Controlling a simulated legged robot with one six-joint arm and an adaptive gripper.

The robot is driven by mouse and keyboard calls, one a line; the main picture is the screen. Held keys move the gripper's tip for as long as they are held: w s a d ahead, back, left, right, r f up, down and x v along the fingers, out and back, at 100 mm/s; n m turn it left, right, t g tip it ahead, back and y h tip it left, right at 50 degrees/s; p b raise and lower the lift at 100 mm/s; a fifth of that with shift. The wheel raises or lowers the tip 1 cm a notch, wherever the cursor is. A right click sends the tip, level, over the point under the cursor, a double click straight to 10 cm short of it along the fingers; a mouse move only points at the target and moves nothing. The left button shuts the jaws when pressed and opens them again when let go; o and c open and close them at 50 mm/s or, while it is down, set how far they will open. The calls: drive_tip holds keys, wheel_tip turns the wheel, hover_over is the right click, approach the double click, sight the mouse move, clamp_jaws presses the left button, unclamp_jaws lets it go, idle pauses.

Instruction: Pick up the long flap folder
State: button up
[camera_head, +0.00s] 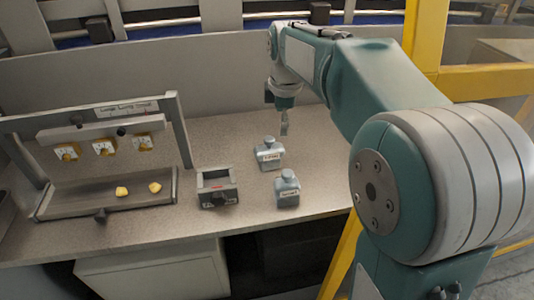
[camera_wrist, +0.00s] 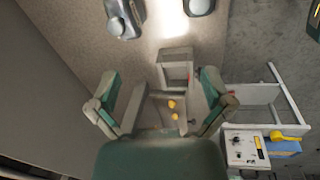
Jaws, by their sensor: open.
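Two grey blocks with round knobs on top stand upright on the bench, the rear one (camera_head: 269,154) and the front one (camera_head: 287,190). Each has a small label too small to read, so I cannot tell which is the long flap folder. In the wrist view two grey knobbed pieces show at the top edge, one at left (camera_wrist: 122,20) and one cut off at right (camera_wrist: 199,6). My gripper (camera_head: 284,127) hangs above and behind the rear block, apart from it. In the wrist view my gripper (camera_wrist: 164,98) has its fingers spread wide and is empty.
A small open-topped grey box (camera_head: 217,188) stands left of the blocks. Further left is a framed station (camera_head: 110,128) with yellow dials and two yellow pieces (camera_head: 122,191) on its tray. A yellow post (camera_head: 424,40) rises at right. Bare bench surrounds the blocks.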

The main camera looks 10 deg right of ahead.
sight(269, 150)
drive_tip(key=w+f+n, duration=0.2)
drive_tip(key=w, duration=0.1)
drive_tip(key=w+f+n+g, duration=0.1)
drive_tip(key=w+f+n, duration=0.1)
drive_tip(key=w, duration=0.1)
drive_tip(key=w+f+n, duration=0.2)
drive_tip(key=w+n, duration=0.1)
drive_tip(key=w, duration=0.1)
drive_tip(key=shift+a+f+g, duration=0.2)
drive_tip(key=shift+f+g, duration=0.1)
drive_tip(key=shift+f, duration=0.05)
drive_tip(key=shift+w+f+n, duration=0.45)
drive_tip(key=shift+n, duration=0.05)
wheel_tip(269, 150, down, 11)
drive_tip(key=shift+s+r, duration=0.1)
drive_tip(key=c, duration=1.2)
